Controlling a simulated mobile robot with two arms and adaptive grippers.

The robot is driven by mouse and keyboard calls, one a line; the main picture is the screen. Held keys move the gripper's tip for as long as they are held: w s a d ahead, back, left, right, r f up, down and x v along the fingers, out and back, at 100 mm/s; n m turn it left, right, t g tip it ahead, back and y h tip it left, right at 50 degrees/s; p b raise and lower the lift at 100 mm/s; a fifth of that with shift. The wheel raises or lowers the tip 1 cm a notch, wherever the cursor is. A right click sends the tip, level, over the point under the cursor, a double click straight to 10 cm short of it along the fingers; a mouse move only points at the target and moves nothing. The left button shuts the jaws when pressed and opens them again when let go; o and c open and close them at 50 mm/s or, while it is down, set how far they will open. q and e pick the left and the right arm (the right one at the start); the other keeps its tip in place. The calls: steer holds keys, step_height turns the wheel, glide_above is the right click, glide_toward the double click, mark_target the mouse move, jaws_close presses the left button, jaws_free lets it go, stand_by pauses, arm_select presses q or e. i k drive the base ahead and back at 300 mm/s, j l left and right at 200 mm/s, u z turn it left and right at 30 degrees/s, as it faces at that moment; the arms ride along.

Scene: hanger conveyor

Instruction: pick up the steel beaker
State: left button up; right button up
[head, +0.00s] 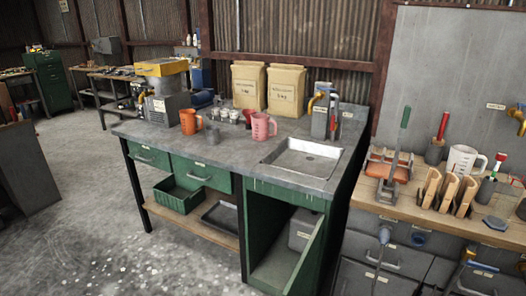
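A small grey metal cup (211,136), which looks like the steel beaker, stands upright on the grey workbench (150,131). It is between an orange jug (190,121) on its left and a pink jug (262,126) on its right. Several small white-topped containers (222,113) stand just behind it. Neither of my grippers is in view.
The bench has a sink (303,160) at right and a grey machine with a yellow top (162,92) at left. Two paper bags (285,89) stand behind. Bare benchtop lies in front of the cup. The green cupboard door (289,262) below is open.

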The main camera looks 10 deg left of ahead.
mark_target(213, 132)
steer(key=i+j, duration=0.2)
steer(key=i+j+z, duration=0.15)
steer(key=j, duration=0.25)
steer(key=i+j, duration=0.15)
steer(key=j, duration=0.2)
steer(key=i+j+z, duration=0.1)
steer(key=j, duration=0.25)
steer(key=i, duration=0.1)
